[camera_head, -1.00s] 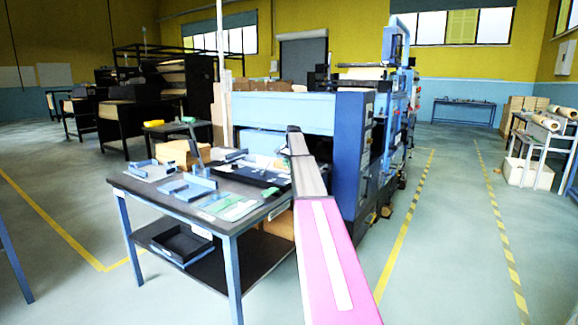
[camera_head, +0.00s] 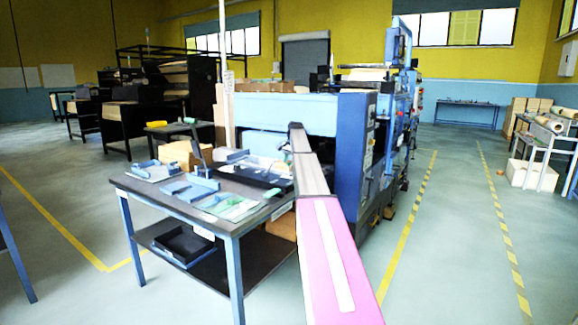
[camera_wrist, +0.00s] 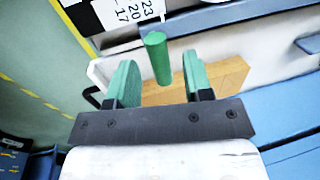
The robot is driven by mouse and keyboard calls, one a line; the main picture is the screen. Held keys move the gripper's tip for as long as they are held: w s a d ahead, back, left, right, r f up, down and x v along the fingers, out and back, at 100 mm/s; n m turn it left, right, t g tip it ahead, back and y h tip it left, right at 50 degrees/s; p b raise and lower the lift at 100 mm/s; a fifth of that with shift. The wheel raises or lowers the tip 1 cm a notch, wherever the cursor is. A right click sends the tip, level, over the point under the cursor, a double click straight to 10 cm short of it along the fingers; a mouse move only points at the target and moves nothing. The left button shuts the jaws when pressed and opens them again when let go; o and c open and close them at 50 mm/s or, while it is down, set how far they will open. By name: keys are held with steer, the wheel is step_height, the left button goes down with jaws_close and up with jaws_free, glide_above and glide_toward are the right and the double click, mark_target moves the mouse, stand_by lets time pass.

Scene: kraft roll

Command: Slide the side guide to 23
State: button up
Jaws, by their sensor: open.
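In the wrist view, my gripper (camera_wrist: 160,62) is open, with one green finger on each side of a green upright peg (camera_wrist: 157,60). A gap shows on both sides of the peg. The peg appears to be the side guide's handle; the guide's body is hard to make out behind my gripper. A white scale label (camera_wrist: 130,10) with 23, 20 and 17 is at the top, left of the peg. In the head view my arm hides the gripper, peg and scale.
A tan wooden surface (camera_wrist: 225,78) and blue machine panels (camera_wrist: 285,105) lie around the peg. In the head view, a dark table (camera_head: 150,192) with blue trays and a green sheet stands left of my arm. The blue machine (camera_head: 350,140) is behind.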

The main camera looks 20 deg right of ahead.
step_height(320, 180, up, 8)
steer(key=s+d, duration=0.1)
steer(key=shift+s, duration=0.15)
steer(key=shift+r, duration=0.1)
